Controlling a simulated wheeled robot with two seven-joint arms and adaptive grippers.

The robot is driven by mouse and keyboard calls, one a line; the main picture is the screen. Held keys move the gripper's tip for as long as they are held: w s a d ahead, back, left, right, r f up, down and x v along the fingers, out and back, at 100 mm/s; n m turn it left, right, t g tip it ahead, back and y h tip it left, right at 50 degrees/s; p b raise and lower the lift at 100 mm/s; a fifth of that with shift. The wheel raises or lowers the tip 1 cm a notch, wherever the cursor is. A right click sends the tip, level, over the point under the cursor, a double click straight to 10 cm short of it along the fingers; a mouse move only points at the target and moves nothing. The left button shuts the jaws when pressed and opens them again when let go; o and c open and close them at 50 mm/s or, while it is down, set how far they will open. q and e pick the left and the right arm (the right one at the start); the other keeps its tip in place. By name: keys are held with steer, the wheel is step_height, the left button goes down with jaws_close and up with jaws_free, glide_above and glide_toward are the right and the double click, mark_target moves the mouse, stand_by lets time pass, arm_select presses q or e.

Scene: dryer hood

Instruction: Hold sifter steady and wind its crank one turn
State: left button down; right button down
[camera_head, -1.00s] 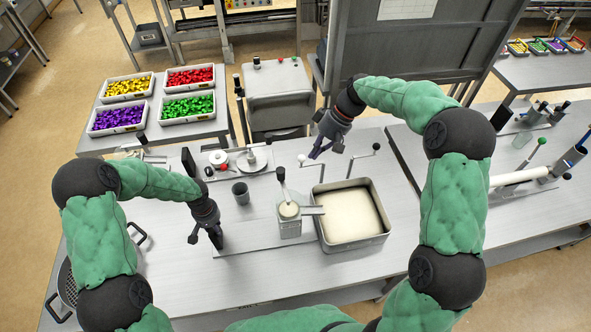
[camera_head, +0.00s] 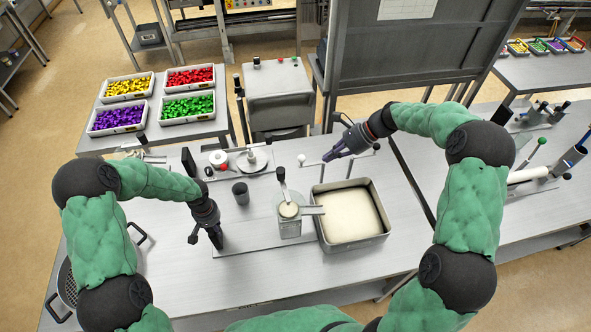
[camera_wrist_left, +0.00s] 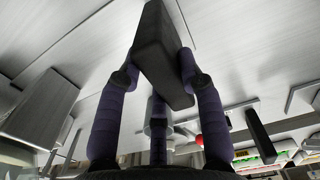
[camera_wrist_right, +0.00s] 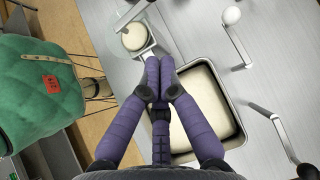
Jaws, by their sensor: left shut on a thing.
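A grey metal box with a round cream-coloured top (camera_head: 290,211) stands left of the tray; it may be the sifter, but I cannot tell for sure. A lever (camera_head: 282,183) rises beside its top. A thin crank with a white ball (camera_head: 301,158) lies behind it, and the ball also shows in the right wrist view (camera_wrist_right: 231,16). My left gripper (camera_head: 217,240) is low at the left end of a flat plate, shut on a black block (camera_wrist_left: 162,55). My right gripper (camera_wrist_right: 159,78) is shut and empty, above the table near the tray and cranks.
A metal tray of cream-coloured powder (camera_head: 384,236) stands right of the box. A second crank (camera_head: 376,147) is behind it.

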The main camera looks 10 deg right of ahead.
steer(key=m, duration=0.1)
glide_toward(284, 185)
steer(key=w+a+f, duration=0.1)
steer(key=w+f, duration=0.2)
steer(key=shift+w+a, duration=0.15)
steer(key=shift+a, duration=0.75)
steer(key=shift+a, duration=0.1)
steer(key=shift+w+a, duration=0.15)
steer(key=shift+a, duration=0.05)
steer(key=shift+w+a+n+g, duration=0.1)
steer(key=shift+a+n+g, duration=0.15)
steer(key=shift+n+g, duration=0.2)
